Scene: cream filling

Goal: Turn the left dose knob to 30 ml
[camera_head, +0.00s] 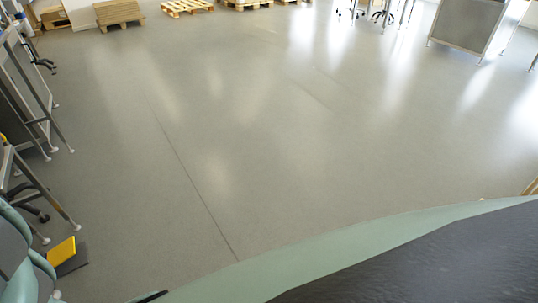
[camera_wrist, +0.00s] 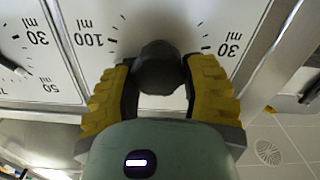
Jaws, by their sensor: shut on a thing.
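In the wrist view a black dose knob (camera_wrist: 158,68) sits on a white dial plate (camera_wrist: 135,22) with upside-down lettering. The plate reads 100 ml to the left of the knob and 30 ml to its right. My gripper (camera_wrist: 160,80) is shut on this knob, its yellow-padded fingers on either side. I cannot tell where the knob points, as its lower part is hidden by my gripper. A second dial plate (camera_wrist: 50,65) lies at the left, with 30 ml and 50 ml marks and part of another black knob (camera_wrist: 12,65). The head view shows neither dial nor my gripper.
Metal frame edges run beside the dial plates. A round floor drain (camera_wrist: 268,152) shows at lower right in the wrist view. The head view shows wide clear grey floor (camera_head: 260,130), wooden pallets (camera_head: 187,7) at the back and a yellow object (camera_head: 62,252) at lower left.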

